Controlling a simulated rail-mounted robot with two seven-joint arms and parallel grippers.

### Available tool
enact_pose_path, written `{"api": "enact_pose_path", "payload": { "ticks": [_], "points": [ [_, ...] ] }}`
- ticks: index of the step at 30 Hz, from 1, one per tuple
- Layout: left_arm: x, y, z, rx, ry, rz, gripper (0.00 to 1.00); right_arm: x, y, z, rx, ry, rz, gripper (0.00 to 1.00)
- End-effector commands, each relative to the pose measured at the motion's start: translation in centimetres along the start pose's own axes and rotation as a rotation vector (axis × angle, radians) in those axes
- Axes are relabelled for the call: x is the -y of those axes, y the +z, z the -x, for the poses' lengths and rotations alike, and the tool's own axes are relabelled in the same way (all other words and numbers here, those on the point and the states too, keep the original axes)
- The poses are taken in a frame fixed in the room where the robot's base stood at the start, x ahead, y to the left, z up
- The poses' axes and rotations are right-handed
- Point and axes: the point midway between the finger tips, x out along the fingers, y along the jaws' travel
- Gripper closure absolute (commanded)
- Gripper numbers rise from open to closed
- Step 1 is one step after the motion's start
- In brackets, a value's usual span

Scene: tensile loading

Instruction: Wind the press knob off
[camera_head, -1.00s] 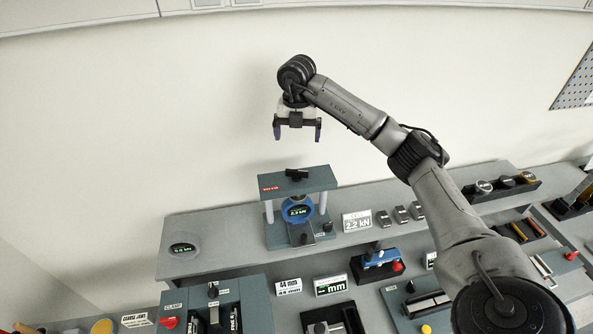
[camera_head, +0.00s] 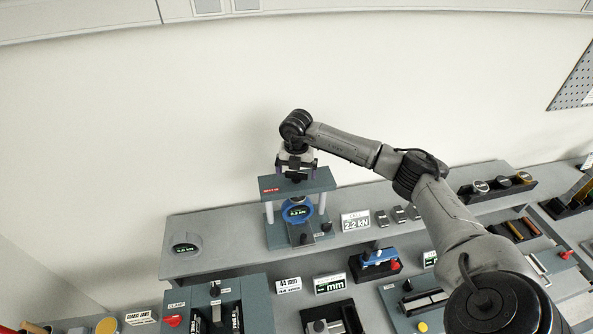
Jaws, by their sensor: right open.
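The press (camera_head: 270,212) is a grey-green frame with two light posts on the raised shelf. A round blue gauge (camera_head: 297,211) with a lit readout sits between the posts. The black press knob (camera_head: 296,177) is on top of the crossbar (camera_head: 314,184), partly hidden by my right gripper. My right gripper (camera_head: 296,172) points down over the knob, its open fingers at either side of it. I cannot tell whether they touch it. My left gripper is not in view.
A "2.2 kN" sign (camera_head: 356,221) and small grey blocks (camera_head: 398,214) stand right of the press. A round readout (camera_head: 185,248) is at the shelf's left. A blue device with a red knob (camera_head: 380,260) and the clamp station (camera_head: 257,301) are in front.

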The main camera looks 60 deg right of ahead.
Motion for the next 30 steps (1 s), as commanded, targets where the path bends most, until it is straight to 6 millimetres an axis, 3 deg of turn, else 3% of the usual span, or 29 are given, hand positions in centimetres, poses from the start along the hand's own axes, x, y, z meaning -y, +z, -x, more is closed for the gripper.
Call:
{"api": "enact_pose_path", "payload": {
  "ticks": [14,27,30],
  "points": [
    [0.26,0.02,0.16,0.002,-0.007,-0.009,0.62,0.01,-0.01,-0.86,0.000,0.000,0.001,0.00],
    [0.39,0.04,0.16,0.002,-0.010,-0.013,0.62,0.01,-0.01,-0.82,0.000,0.000,0.001,0.42],
    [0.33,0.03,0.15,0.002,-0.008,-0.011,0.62,0.01,-0.01,-0.81,0.000,0.000,0.001,0.47]
  ]
}}
